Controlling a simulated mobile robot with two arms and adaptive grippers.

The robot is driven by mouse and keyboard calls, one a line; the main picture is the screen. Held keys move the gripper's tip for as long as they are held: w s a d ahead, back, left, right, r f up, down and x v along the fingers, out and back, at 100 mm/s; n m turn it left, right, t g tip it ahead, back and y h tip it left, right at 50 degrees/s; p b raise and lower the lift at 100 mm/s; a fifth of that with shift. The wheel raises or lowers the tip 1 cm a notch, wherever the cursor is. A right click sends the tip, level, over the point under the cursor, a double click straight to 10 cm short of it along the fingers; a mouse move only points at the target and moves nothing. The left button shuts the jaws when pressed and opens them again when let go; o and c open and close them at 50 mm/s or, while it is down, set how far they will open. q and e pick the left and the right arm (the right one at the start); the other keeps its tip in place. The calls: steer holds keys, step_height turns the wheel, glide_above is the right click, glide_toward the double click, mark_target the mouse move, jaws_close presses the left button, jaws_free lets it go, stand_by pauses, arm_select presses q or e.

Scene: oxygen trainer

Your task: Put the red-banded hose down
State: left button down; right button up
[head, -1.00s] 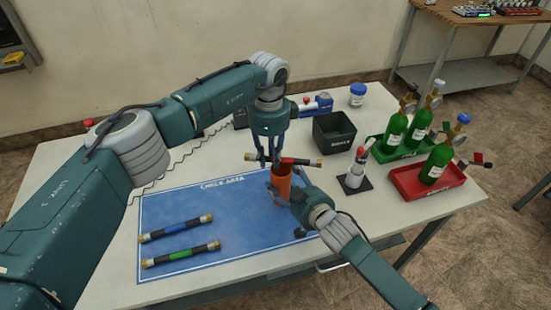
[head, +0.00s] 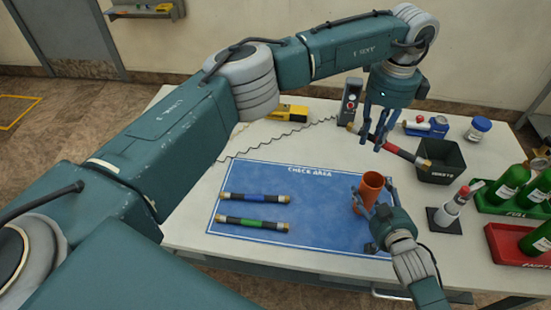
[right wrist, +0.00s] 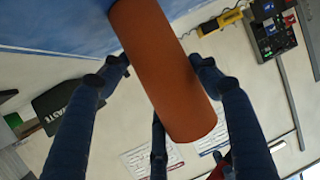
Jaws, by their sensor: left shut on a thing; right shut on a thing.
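My left gripper (head: 377,136) is shut on the red-banded hose (head: 404,151) and holds it tilted, its right end lower and close to the black waste bin (head: 451,178). The hose appears above the table, behind the check area mat (head: 310,222). My right gripper (head: 374,210) is shut on an orange cylinder (head: 370,187) at the mat's right part. The cylinder (right wrist: 165,70) also shows between the fingers in the right wrist view. A blue-banded hose (head: 254,197) and a green-banded hose (head: 252,223) lie on the mat's left part.
A white and red device on a black base (head: 452,206) stands right of the mat. Green bottles stand in a green tray (head: 495,206) and a red tray (head: 510,250). A yellow tool (head: 288,112) and a grey box (head: 350,101) are at the back. The mat's middle is clear.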

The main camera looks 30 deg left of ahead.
arm_select(q)
steer(key=s+a+f+n, duration=0.3)
steer(key=a+f+n, duration=0.1)
steer(key=a+n, duration=0.5)
steer(key=s+a+f+n, duration=0.2)
steer(key=a+f+n, duration=0.2)
steer(key=a+n, duration=0.45)
steer(key=s+a+f+n, duration=0.3)
steer(key=a+f+n, duration=0.3)
steer(key=a, duration=0.5)
steer(key=shift+n, duration=0.35)
step_height(320, 180, down, 8)
steer(key=shift+w+a+f, duration=0.15)
steer(key=shift+f, duration=0.1)
steer(key=shift+f, duration=0.1)
steer(key=c, duration=1.5)
jaws_free()
